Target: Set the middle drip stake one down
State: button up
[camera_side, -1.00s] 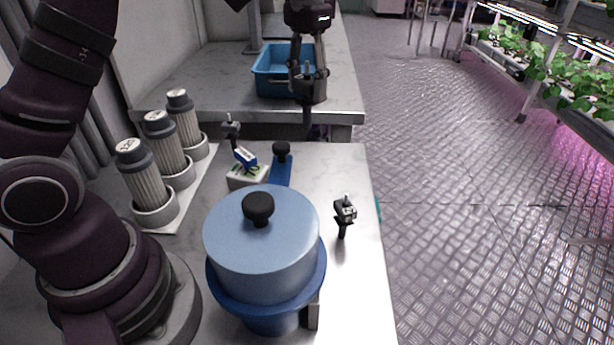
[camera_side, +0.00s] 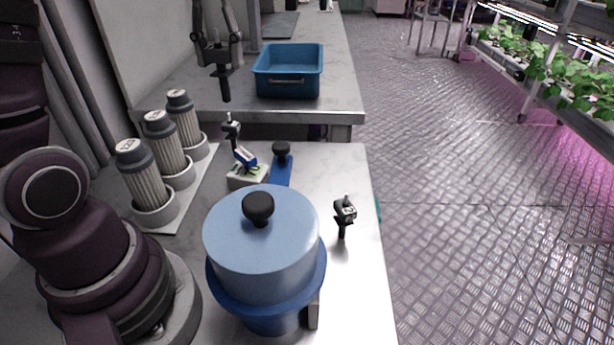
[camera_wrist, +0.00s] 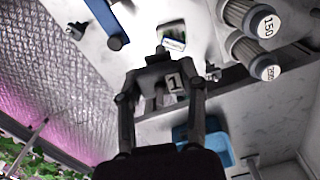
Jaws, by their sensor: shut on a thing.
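My gripper (camera_side: 217,50) is at the back left in the side view, shut on a dark drip stake (camera_side: 224,84) that hangs upright, point down. The held stake also shows in the wrist view with a tag marked 1 (camera_wrist: 174,83) beside my gripper (camera_wrist: 160,72). A second dark stake (camera_side: 343,216) stands upright at the right of the front table. A third (camera_side: 231,131) stands behind the small white and green block (camera_side: 238,182). Whether the held stake's tip touches the back bench is hard to tell; it appears above it.
A blue tray (camera_side: 289,95) sits on the back bench, right of my gripper. Numbered filter cartridges (camera_side: 167,146) stand at the left of the front table. A large blue lidded pot (camera_side: 262,250) fills its front, with a blue piece with a black knob (camera_side: 281,165) behind it.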

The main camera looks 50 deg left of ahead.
jog(key=s+f, duration=0.1)
jog(key=f, duration=0.6)
jog(key=s+a+f+n, duration=0.1)
jog(key=f, duration=0.6)
jog(key=s+f+n, duration=0.1)
jog(key=f, duration=0.6)
jog(key=shift+s+a, duration=0.2)
jog(key=shift+f, duration=0.15)
jog(key=o, duration=0.8)
